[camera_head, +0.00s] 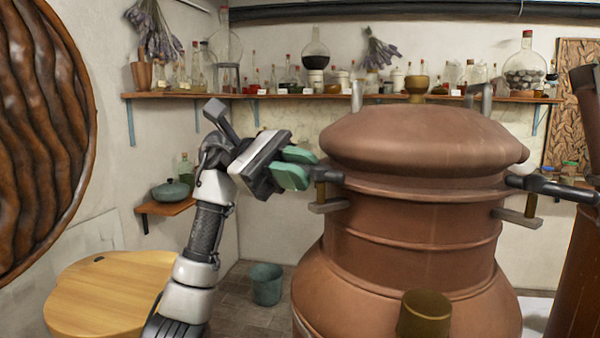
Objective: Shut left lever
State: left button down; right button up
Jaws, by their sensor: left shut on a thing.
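A large copper still (410,210) with a domed lid (415,140) stands at the right of the middle. The left lever (326,174) is a dark handle on its left side, at the height of the lid's lower rim. My left gripper (302,168), with green fingers, reaches in from the left and is shut on the outer end of this lever. The fingers hide that end. The matching right lever (555,187) sticks out to the right from the still's other side. My right gripper is not in view.
A round wooden table (110,290) stands low at the left, and a green bucket (267,284) is on the floor behind my arm. A wall shelf (300,96) holds several bottles and jars. Another copper vessel (578,270) is at the right edge.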

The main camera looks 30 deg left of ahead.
aim_at(315, 174)
pick_arm(q)
jog(key=n+t+b, duration=0.2)
jog(key=t, duration=0.1)
jog(key=s+n+t+b, duration=0.1)
jog(key=n+t+b, duration=0.1)
jog(key=t, duration=0.1)
jog(key=s+n+t+b, duration=0.1)
jog(key=n+t+b, duration=0.1)
jog(key=t, duration=0.1)
jog(key=shift+f+t, duration=0.1)
jog(key=shift+t, duration=0.2)
jog(key=n+t, duration=0.1)
jog(key=n+t+y, duration=0.1)
jog(key=shift+s+d+t+y+b, duration=0.1)
jog(key=shift+s+t+y+b, duration=0.2)
jog(key=shift+s+d+n+t+y, duration=0.15)
jog(key=shift+n+t+y, duration=0.25)
jog(key=shift+t, duration=0.2)
jog(key=shift+s+d+n+t+y, duration=0.1)
jog(key=shift+n+t+y, duration=0.2)
jog(key=shift+n+t, duration=0.25)
jog(key=n+t+y, duration=0.3)
jog(key=shift+s+d+r+t, duration=0.2)
jog(key=shift+s+d+t, duration=0.05)
jog(key=shift+s+d, duration=0.1)
jog(key=shift+s+d+n+t+y, duration=0.1)
jog(key=shift+n+t+y, duration=0.65)
jog(key=shift+y, duration=0.45)
jog(key=c, duration=1.1)
grip_release()
